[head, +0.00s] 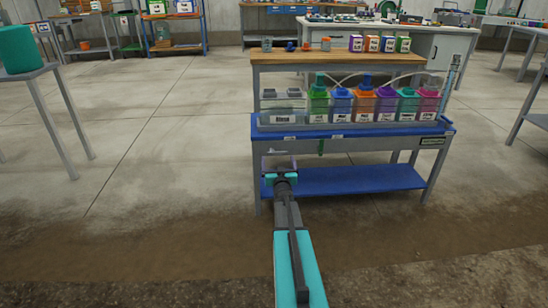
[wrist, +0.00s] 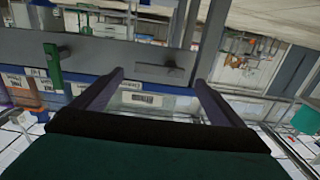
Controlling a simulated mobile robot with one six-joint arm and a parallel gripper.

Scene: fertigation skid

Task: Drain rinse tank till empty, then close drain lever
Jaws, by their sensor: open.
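A clear tank (head: 268,119) with a white label stands at the left end of the blue-topped bench. It also shows between my fingers in the wrist view, which looks upside down, with its label (wrist: 143,98). Its liquid level cannot be made out. A short dark lever (wrist: 172,68) sits on the grey bench rail, lying roughly along it. A green lever (wrist: 52,66) stands across the rail to its left; it hangs below the bench in the head view (head: 321,147). My gripper (head: 280,166) is open and empty, in front of the bench's left part. Its fingertips (wrist: 159,80) point toward the dark lever, apparently without contact.
Several coloured containers (head: 386,104) stand in a row right of the clear tank. A wooden shelf (head: 335,56) with small boxes rises behind them. The bench has a blue lower shelf (head: 345,181). A side table (head: 25,72) with a teal container stands at left. Floor left of the bench is clear.

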